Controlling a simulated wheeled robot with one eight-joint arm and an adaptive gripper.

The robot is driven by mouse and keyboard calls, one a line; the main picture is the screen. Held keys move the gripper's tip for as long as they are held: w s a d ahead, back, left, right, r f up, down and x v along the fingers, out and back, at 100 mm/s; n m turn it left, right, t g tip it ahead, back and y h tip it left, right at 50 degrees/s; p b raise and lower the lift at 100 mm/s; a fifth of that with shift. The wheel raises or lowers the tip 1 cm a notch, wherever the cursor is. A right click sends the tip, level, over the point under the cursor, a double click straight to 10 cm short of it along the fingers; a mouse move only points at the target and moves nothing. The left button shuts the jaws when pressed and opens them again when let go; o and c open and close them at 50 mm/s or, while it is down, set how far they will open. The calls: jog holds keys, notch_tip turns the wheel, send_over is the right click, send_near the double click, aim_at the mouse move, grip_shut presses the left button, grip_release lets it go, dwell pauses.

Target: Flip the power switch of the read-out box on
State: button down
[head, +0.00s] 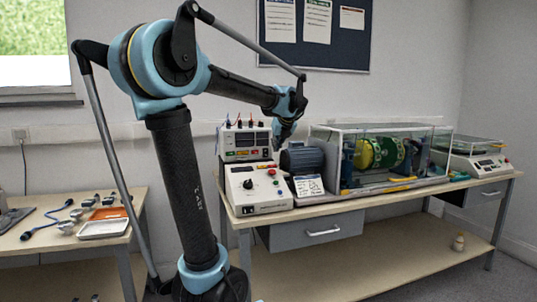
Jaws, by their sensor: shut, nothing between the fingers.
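My gripper (279,147) points down just at the right edge of the display box in the head view, and appears shut and empty. Whether it touches the box cannot be told. The arm partly hides the wall behind it.
A grey motor (303,160) and a clear-sided enclosure (347,150) with a green and yellow drum (381,153) stand right of the boxes. A small sign (309,187) stands in front. A side table (50,240) with a tray (103,228) is at left.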

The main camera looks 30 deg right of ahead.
aim_at(266, 153)
jog(key=x, duration=0.9)
jog(key=shift+w+d+f, duration=0.1)
jog(key=shift+w+f, duration=0.1)
jog(key=shift+w, duration=0.05)
jog(key=shift+w+d+f, duration=0.1)
jog(key=shift+w, duration=0.45)
jog(key=shift+w+d+f, duration=0.1)
jog(key=shift+w+d, duration=0.05)
jog(key=shift+w, duration=0.4)
jog(key=shift+w+d, duration=0.2)
jog(key=shift+w, duration=0.6)
